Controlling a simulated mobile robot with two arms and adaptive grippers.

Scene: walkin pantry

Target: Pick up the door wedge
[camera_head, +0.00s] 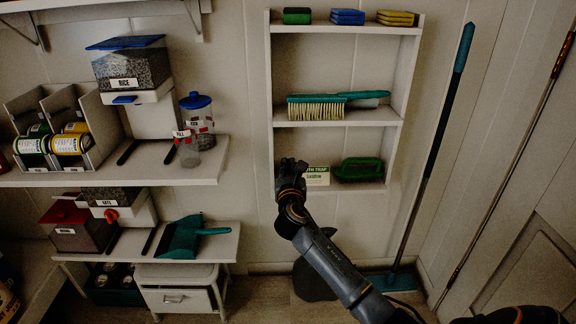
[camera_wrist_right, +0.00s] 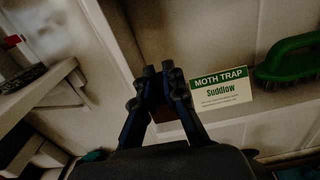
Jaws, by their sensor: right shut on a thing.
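My right gripper (camera_head: 291,168) is at the left end of the lowest shelf of the white wall rack, next to a moth trap card. It also shows in the right wrist view (camera_wrist_right: 160,72), with its dark fingers close together. No other door wedge is plain to see in either view. My left gripper is not in view.
The moth trap card (camera_head: 316,176) stands just right of the gripper, also in the wrist view (camera_wrist_right: 220,90). A green brush (camera_head: 360,169) lies further right on that shelf. The rack's left side wall (camera_head: 268,110) is close. A teal-handled mop (camera_head: 437,150) leans at right.

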